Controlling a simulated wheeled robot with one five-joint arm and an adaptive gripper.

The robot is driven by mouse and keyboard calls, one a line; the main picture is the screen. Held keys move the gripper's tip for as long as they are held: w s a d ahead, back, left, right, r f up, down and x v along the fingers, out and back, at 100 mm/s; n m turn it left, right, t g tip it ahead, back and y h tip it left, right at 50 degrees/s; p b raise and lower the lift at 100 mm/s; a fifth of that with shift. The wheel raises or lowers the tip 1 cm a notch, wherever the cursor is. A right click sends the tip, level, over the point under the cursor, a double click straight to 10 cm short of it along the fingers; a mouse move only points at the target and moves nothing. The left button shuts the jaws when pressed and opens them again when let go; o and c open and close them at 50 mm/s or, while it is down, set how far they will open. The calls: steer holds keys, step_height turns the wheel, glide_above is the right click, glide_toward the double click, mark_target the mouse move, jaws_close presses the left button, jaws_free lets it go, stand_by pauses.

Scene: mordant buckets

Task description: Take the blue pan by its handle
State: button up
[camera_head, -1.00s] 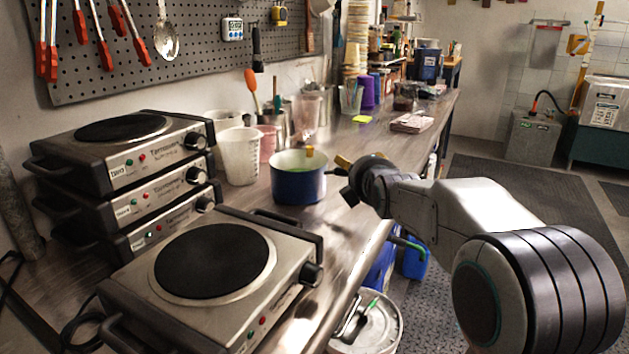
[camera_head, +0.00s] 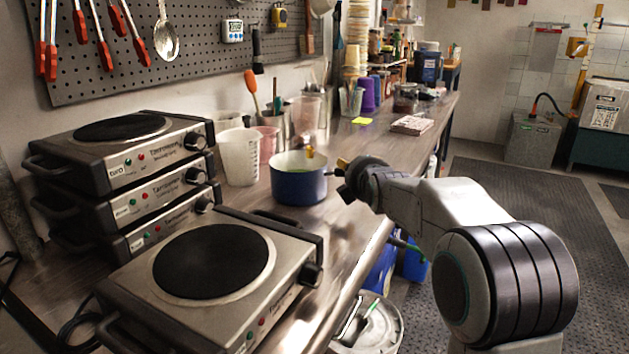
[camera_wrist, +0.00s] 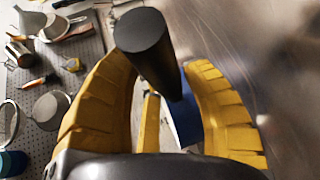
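The blue pan (camera_head: 299,188) stands on the workbench in the head view, with a pale inside and something green in it. Its short dark handle (camera_head: 333,172) points right toward my gripper (camera_head: 344,166). In the wrist view the black handle (camera_wrist: 148,48) lies between the two yellow fingers of my gripper (camera_wrist: 160,66). The fingers are spread to either side of it, and I see no clear contact. A strip of the blue pan (camera_wrist: 188,118) shows past the handle. The rest of the pan is hidden by my gripper.
A hot plate (camera_head: 213,262) stands in front of the pan, and stacked hot plates (camera_head: 150,185) stand to the left. A white beaker (camera_head: 239,157) is close behind the pan on the left. Bench beyond is partly clear.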

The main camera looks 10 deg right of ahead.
jaws_close()
steer(key=shift+r, duration=0.25)
steer(key=shift+r, duration=0.15)
